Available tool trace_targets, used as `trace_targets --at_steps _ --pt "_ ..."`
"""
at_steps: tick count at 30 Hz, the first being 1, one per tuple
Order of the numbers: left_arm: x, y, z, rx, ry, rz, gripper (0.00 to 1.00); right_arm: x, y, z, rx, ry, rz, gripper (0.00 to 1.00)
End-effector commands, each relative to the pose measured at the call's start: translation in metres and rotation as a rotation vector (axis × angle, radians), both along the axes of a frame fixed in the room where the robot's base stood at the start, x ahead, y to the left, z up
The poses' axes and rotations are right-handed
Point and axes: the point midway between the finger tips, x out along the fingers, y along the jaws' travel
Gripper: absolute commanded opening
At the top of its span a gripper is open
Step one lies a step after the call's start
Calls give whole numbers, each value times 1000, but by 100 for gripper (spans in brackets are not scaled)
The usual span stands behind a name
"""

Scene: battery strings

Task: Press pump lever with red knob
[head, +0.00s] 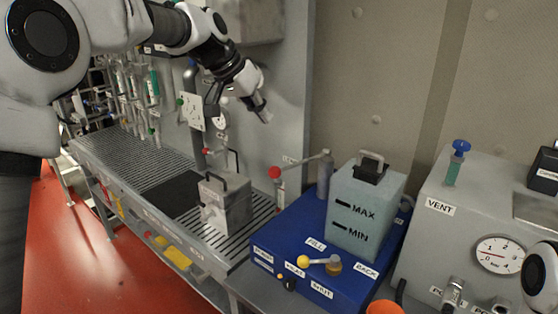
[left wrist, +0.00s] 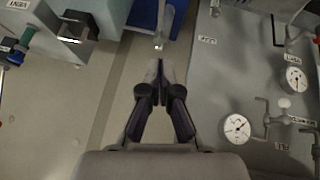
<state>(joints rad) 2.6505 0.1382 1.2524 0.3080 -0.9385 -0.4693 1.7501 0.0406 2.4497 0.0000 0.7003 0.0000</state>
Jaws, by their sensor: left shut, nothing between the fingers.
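The pump lever is a grey bar (head: 305,160) ending in a red knob (head: 274,172). It sits on a grey post (head: 325,178) at the back of the blue unit (head: 285,228) labelled PUMP. My left gripper (head: 264,113) is shut and empty, above the red knob and apart from it in the head view. In the left wrist view, the shut fingers (left wrist: 158,72) point toward a light grey part (left wrist: 159,40), perhaps the lever or its post; the red knob cannot be made out there. My right gripper is out of view.
A grey tank (head: 365,215) marked MAX and MIN stands right of the lever. A yellow-knobbed valve handle (head: 318,262) is in front. A grey box with a handle (head: 226,203) stands left on a grated bench (head: 135,160). A VENT unit (head: 425,225) is right.

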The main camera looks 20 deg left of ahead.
Motion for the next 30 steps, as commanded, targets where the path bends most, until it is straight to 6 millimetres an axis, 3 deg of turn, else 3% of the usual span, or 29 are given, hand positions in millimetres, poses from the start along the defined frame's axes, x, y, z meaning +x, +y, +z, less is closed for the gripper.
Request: trace_targets --at_steps 8,18,24,30 --pt "12 -8 -21 1 4 0 0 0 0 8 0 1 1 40" --pt "46 -32 -81 4 5 -2 0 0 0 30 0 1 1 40" --pt "38 -35 -112 1 4 -1 0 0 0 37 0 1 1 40" --pt "36 -36 -122 2 0 -1 0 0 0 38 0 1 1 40"
